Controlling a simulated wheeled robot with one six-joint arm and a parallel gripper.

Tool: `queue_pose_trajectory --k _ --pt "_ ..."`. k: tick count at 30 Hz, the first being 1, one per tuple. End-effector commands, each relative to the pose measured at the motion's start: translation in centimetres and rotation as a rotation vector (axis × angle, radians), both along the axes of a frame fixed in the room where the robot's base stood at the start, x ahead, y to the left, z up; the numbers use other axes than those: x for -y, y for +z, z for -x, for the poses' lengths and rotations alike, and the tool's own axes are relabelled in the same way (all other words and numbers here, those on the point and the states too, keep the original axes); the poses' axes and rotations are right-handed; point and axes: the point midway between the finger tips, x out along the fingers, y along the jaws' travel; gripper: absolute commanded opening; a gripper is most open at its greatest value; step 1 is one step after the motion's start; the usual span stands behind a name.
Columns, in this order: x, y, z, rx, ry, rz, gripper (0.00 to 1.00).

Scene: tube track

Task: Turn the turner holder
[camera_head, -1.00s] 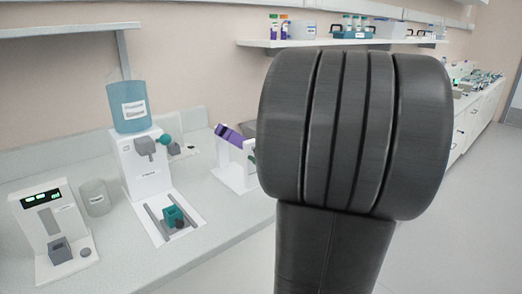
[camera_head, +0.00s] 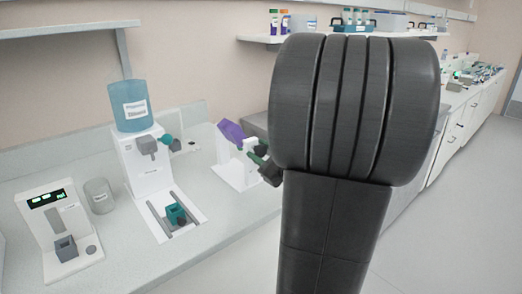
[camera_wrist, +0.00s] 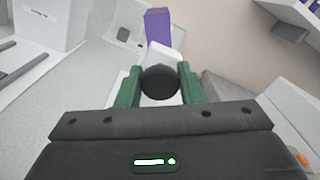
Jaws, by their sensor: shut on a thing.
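The turner holder is a purple holder (camera_head: 231,132) on a white stand (camera_head: 226,172), at the middle of the bench in the head view. The purple part is tilted and also shows at the top of the wrist view (camera_wrist: 158,27). In the wrist view a dark round knob (camera_wrist: 159,84) sits between the green fingers of my gripper (camera_wrist: 160,76). My gripper is shut on this knob, with one finger on each side. In the head view my gripper (camera_head: 262,158) is beside the stand's right side, partly hidden by my arm.
Left of the stand is a white dispenser (camera_head: 148,170) with a blue container (camera_head: 130,106) on top. A glass beaker (camera_head: 98,196) and a white device with a green display (camera_head: 58,225) stand farther left. A shelf (camera_head: 262,40) is above. Open floor (camera_head: 470,210) lies right.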

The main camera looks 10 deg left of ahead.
Motion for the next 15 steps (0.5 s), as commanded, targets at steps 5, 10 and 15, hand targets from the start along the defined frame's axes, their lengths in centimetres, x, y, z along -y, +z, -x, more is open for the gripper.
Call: queue_pose_trajectory --k 5,10,15 --pt "0.02 -0.18 0.03 -0.011 -0.001 -0.004 0.11" --pt "0.02 -0.18 0.04 -0.011 -0.001 -0.004 0.11" --pt "0.02 -0.18 0.04 -0.011 -0.001 -0.004 0.38"
